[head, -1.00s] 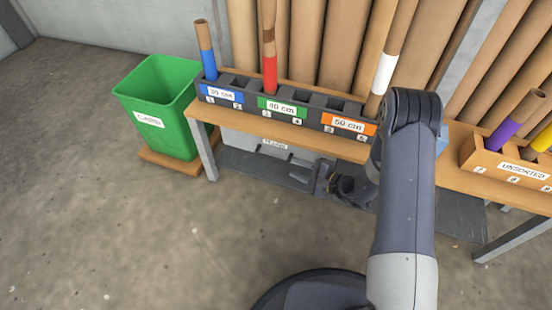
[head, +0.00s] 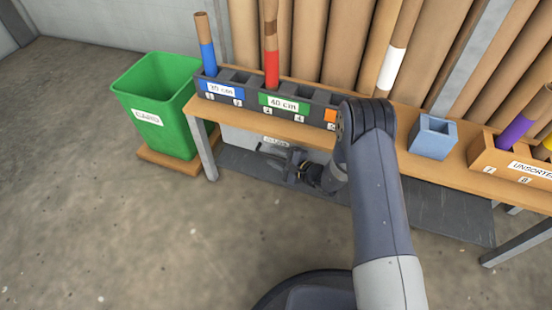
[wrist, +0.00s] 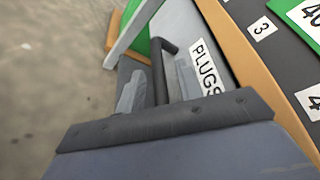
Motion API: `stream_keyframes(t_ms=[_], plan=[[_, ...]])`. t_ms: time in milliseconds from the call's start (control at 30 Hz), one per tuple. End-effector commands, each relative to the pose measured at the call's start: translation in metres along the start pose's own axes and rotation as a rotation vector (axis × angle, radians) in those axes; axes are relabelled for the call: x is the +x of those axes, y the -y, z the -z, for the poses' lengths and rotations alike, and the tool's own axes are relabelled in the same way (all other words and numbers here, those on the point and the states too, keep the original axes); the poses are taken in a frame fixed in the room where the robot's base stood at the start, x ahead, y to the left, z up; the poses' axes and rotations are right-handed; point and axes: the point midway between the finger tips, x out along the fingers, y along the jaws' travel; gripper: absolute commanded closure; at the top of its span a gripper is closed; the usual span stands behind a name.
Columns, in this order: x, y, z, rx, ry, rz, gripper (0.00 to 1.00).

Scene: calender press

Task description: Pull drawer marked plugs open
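The drawer marked PLUGS (head: 240,140) is a grey front under the bench; it looks closed. Its white label reads PLUGS in the wrist view (wrist: 207,66). Its dark bar handle (wrist: 158,72) stands out from the front, left of the label in the wrist view. My gripper (head: 280,164) is at the drawer front, below the label in the head view. In the wrist view my gripper (wrist: 156,88) has one grey finger on each side of the handle, with gaps showing, so it looks open around the bar. Contact with the handle cannot be told.
The wooden bench (head: 260,126) lies just above my gripper, with a dark lower shelf (head: 440,205) beneath. A tube rack (head: 310,122), a blue box (head: 433,138) and an UNSORTED tray (head: 485,155) stand on it. A green bin (head: 165,110) is at left. The floor in front is clear.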

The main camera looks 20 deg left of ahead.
Motion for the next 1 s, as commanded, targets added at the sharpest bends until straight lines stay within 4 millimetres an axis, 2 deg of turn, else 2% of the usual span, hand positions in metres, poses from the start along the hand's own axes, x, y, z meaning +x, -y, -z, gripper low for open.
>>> stream_keyframes(t_ms=[267, 667, 1000], plan=[[0.0006, 0.0002, 0.0001, 0.0, -0.001, 0.0, 0.67], [0.0004, 0.0001, 0.0001, 0.0, -0.001, 0.0, 1.0], [0.0003, -0.0002, 0.0001, 0.0, -0.001, -0.001, 1.0]])
